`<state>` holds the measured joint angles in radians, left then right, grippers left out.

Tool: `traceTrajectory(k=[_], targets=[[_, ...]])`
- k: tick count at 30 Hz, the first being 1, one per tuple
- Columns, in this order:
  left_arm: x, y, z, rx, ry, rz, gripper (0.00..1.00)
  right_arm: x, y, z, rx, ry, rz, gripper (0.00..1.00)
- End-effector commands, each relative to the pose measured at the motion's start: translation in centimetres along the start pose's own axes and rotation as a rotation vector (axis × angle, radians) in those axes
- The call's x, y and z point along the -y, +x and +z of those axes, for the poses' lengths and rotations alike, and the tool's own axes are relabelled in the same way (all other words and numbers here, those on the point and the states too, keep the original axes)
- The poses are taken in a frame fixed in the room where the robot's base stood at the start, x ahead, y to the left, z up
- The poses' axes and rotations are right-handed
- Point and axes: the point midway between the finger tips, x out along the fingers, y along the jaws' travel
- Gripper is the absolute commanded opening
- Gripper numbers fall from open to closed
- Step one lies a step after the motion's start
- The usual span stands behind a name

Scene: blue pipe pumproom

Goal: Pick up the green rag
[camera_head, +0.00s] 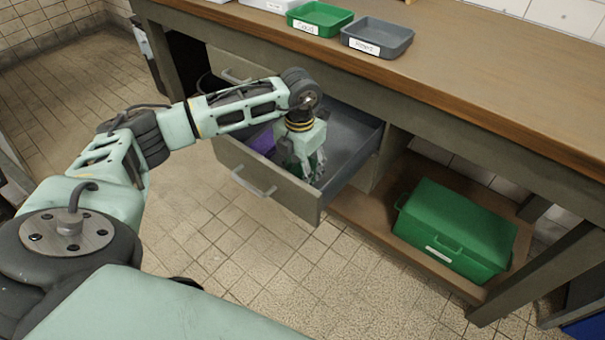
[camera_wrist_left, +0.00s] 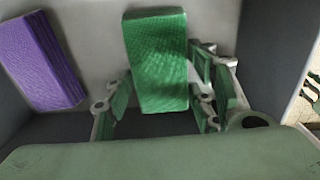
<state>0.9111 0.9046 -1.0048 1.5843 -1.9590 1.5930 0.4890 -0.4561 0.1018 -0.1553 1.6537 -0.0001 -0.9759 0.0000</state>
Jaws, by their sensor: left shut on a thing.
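The green rag (camera_wrist_left: 157,60) lies in the open drawer (camera_head: 352,150), seen in the left wrist view as a folded textured block. My left gripper (camera_wrist_left: 163,98) reaches down into the drawer with its fingers on both sides of the green rag's near part, shut on it. In the head view my left gripper (camera_head: 306,165) is inside the drawer and mostly hides the green rag. A folded purple rag (camera_wrist_left: 42,62) lies to the left of the green one in the drawer; it also shows in the head view (camera_head: 262,142). My right gripper is in neither view.
The drawer front with its handle (camera_head: 254,182) stands out from the wooden workbench (camera_head: 470,75). A green tray (camera_head: 320,18) and a grey tray (camera_head: 377,37) sit on top. A green lidded box (camera_head: 455,230) stands on the lower shelf. The tiled floor ahead is clear.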

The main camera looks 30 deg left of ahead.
Motion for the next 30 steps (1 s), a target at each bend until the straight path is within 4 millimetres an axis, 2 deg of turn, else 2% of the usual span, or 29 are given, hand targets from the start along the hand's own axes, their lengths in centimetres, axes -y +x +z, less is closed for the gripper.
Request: traceTrajectory(k=[8,14,30], targets=[[0.0,-0.3,0.1,0.002,0.000,0.000,0.25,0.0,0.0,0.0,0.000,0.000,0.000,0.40],[-0.1,-2.0,0.1,0.003,0.000,0.001,0.25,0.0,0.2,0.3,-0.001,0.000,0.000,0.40],[0.0,-11.9,0.1,0.004,0.001,0.001,0.25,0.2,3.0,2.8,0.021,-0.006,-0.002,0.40]])
